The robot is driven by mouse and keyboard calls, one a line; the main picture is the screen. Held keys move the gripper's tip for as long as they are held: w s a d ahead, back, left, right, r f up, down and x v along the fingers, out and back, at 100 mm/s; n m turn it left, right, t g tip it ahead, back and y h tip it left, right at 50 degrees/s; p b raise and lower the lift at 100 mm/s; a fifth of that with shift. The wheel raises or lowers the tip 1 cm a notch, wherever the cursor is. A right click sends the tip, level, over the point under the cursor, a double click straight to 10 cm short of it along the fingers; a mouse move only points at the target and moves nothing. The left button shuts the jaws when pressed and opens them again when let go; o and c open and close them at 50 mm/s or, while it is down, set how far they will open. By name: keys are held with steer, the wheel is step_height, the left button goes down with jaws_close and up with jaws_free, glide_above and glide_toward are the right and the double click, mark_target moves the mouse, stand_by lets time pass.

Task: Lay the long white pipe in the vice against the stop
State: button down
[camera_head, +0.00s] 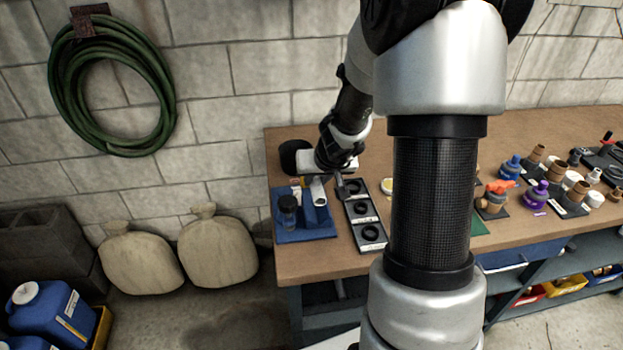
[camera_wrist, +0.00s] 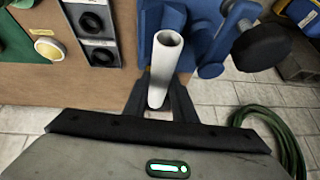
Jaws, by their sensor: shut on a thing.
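The white pipe (camera_wrist: 160,78) is between my gripper's fingers (camera_wrist: 163,98) in the wrist view, its open end pointing up the picture. My gripper is shut on it. In the head view the pipe (camera_head: 318,191) shows as a short white piece over the blue vice (camera_head: 307,222), with my gripper (camera_head: 338,183) to its right. The wrist view shows the blue vice (camera_wrist: 208,45) beyond and to the right of the pipe. I cannot tell whether the pipe touches the vice. The stop cannot be made out clearly.
A dark round knob (camera_wrist: 262,48) stands at the vice's right in the wrist view. A rack with black rings (camera_head: 368,233) stands right of the vice. Several fittings (camera_head: 537,194) fill the bench's right side. A green hose (camera_head: 113,88) hangs on the wall.

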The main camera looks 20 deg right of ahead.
mark_target(318, 212)
steer(key=shift+f+b, duration=3.05)
steer(key=shift+f, duration=0.3)
steer(key=shift+s+f+b, duration=0.45)
steer(key=shift+f, duration=0.1)
steer(key=c, duration=1.5)
jaws_free()
steer(key=shift+d, duration=0.1)
steer(key=shift+c, duration=1.1)
steer(key=shift+w+d+r+p, duration=0.1)
steer(key=shift+w+r+p, duration=0.15)
steer(key=shift+r+p, duration=0.7)
steer(key=shift+o, duration=0.9)
step_height(318, 212, up, 2)
steer(key=shift+p, duration=0.9)
steer(key=shift+w+r+p, duration=0.15)
steer(key=shift+r+p, duration=1.8)
steer(key=shift+r, duration=0.25)
steer(key=shift+a, duration=0.2)
